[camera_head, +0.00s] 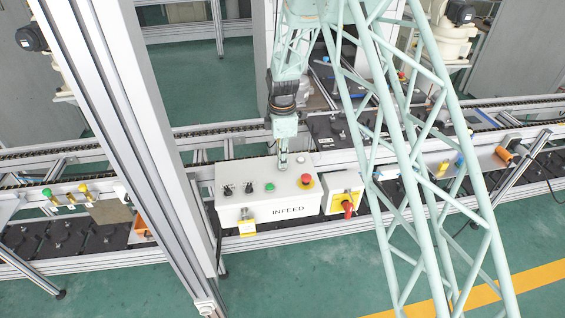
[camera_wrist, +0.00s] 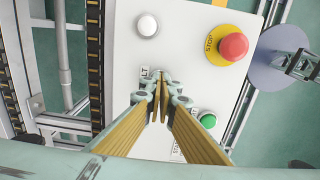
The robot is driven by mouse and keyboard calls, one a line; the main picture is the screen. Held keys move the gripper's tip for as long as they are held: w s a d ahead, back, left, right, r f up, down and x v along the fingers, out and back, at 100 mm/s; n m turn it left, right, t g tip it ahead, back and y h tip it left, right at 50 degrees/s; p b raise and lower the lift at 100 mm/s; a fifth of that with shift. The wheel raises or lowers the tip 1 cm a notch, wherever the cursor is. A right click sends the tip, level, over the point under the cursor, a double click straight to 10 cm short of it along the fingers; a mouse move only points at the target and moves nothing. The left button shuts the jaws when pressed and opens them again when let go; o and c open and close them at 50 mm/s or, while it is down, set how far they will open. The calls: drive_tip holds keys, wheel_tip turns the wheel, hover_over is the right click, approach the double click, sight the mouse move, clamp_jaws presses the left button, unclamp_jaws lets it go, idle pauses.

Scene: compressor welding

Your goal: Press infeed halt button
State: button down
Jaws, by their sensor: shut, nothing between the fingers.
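The white control box marked INFEED (camera_head: 240,205) stands at the conveyor's front. On its top are a green button (camera_head: 269,187), a red stop button (camera_head: 306,181) on a yellow collar, and a white button (camera_head: 300,160). My gripper (camera_head: 283,169) is shut and empty, pointing down over the top between the green and red buttons. In the wrist view my fingertips (camera_wrist: 161,82) lie beside a label (camera_wrist: 145,72) whose visible letters read "LT". The halt button is hidden behind the fingers. I cannot tell whether the fingertips touch it. The green button (camera_wrist: 208,120) shows right of the fingers.
Two black selector switches (camera_head: 238,189) sit on the box's left. A second box with a red rotary switch (camera_head: 347,206) stands close on the right. A grey upright post (camera_head: 145,130) is left of the box. The conveyor (camera_head: 220,140) runs behind. The floor in front is clear.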

drive_tip(key=shift+s+f, duration=0.25)
drive_tip(key=shift+f, duration=0.25)
drive_tip(key=shift+r, duration=0.1)
wheel_tip(320, 180, up, 15)
drive_tip(key=shift+w+p, duration=0.2)
drive_tip(key=shift+p, duration=0.1)
idle(0.4)
idle(0.7)
